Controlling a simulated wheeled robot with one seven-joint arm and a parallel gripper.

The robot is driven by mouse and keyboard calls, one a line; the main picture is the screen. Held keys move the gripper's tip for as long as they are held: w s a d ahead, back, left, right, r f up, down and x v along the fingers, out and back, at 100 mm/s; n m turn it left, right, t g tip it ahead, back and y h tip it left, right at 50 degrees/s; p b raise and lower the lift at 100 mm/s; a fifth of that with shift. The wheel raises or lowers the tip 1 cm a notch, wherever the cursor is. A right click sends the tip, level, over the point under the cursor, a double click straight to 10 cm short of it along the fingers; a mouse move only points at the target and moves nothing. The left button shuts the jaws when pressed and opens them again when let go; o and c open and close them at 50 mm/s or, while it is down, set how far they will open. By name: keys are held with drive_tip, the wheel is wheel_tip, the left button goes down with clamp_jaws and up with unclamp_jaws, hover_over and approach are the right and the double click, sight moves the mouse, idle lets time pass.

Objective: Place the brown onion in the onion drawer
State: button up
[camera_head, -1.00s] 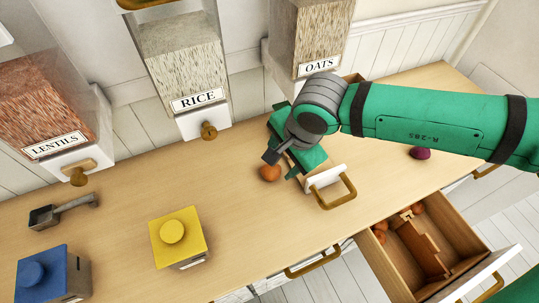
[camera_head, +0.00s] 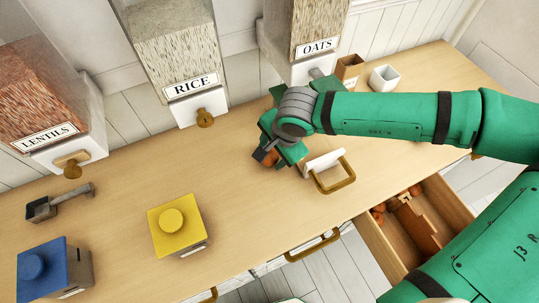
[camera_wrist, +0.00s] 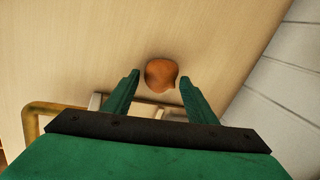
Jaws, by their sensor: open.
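The brown onion (camera_wrist: 161,75) lies on the wooden counter. In the wrist view it sits between my open fingertips, with a small gap showing on each side. In the head view the onion (camera_head: 271,158) is partly hidden by my gripper (camera_head: 268,154), which reaches down over it. An open drawer (camera_head: 449,205) juts from the counter front at right, with a wooden divider (camera_head: 415,228) inside. Round orange-brown things (camera_head: 378,213) lie in its left part. My arm covers part of the drawer.
A white-fronted object with a brass handle (camera_head: 325,165) is just right of my gripper. A yellow block (camera_head: 177,223), a blue block (camera_head: 42,270) and a scoop (camera_head: 58,202) stand left. A white cup (camera_head: 384,78) stands behind my arm. Dispensers hang along the wall, including the rice one (camera_head: 190,85).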

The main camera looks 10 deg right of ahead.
drive_tip(key=shift+w+a+f, duration=0.1)
drive_tip(key=shift+w+f, duration=0.15)
drive_tip(key=shift+f, duration=0.45)
drive_tip(key=c, duration=1)
drive_tip(key=shift+r, duration=0.2)
